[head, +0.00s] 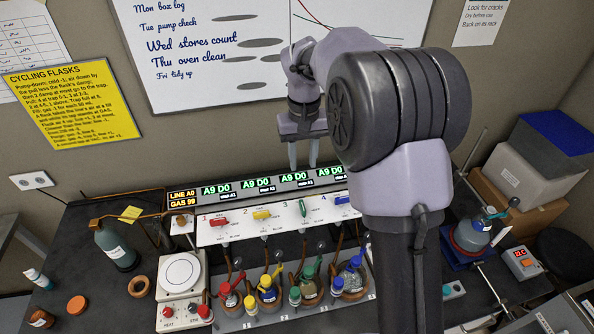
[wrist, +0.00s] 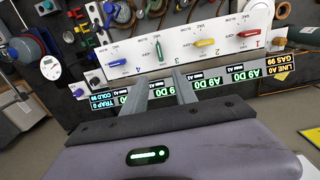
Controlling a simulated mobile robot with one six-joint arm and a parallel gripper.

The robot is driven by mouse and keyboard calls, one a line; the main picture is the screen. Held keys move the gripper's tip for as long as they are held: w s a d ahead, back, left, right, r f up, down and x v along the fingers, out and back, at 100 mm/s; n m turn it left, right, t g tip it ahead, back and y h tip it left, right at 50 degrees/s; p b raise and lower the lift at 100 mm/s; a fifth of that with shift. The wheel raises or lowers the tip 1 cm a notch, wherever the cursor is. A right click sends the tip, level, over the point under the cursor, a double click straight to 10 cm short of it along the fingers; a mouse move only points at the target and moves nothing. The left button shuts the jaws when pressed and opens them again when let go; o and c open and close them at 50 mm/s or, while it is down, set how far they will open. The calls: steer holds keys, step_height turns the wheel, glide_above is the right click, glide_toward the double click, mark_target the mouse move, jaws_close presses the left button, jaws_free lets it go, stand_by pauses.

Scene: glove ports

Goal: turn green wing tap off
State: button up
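The green wing tap (head: 303,208) is third in the row on the white panel (head: 240,232). Its wing stands along the panel's up-down direction, while the red (head: 219,221), yellow (head: 262,214) and blue (head: 342,200) wings lie crosswise. My gripper (head: 303,165) is over the display strip, behind and above the green tap. Its two fingers are apart with nothing between them. In the wrist view, which sees the panel upside down, the green tap (wrist: 159,50) is just beyond the fingertips (wrist: 160,74), not touching them.
A lit display strip (head: 265,185) runs behind the panel. Several stoppered flasks (head: 310,286) stand in front of it. A hotplate (head: 181,280) is at left, and a flask on a blue stand (head: 472,236) at right. My arm hides part of the bench right of the panel.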

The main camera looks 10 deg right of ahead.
glide_toward(302, 205)
step_height(302, 205, down, 8)
steer(key=shift+s+b, duration=0.15)
steer(key=shift+b, duration=0.4)
steer(key=shift+w+f, duration=0.2)
steer(key=shift+f, duration=0.35)
jaws_close()
